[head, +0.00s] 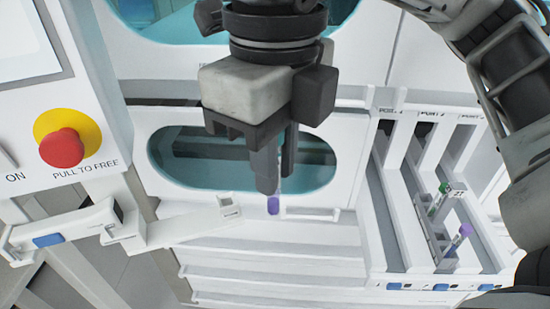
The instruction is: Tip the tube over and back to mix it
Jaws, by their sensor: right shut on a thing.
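My right gripper (277,176) hangs in the upper middle of the head view, fingers pointing down. It is shut on a tube, mostly hidden by the fingers. The tube's purple cap (273,205) shows below the fingertips, at the lower end, so the tube looks cap-down. It is in front of the white machine, clear of the rack at the right. My left gripper is not in view.
At the right, a white rack with lanes (395,215) holds a green-capped tube (440,198) and a purple-capped tube (459,240). A red emergency button (62,148) is on the left panel. A white bracket arm (165,232) juts out below it. White ledges (270,255) lie below the gripper.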

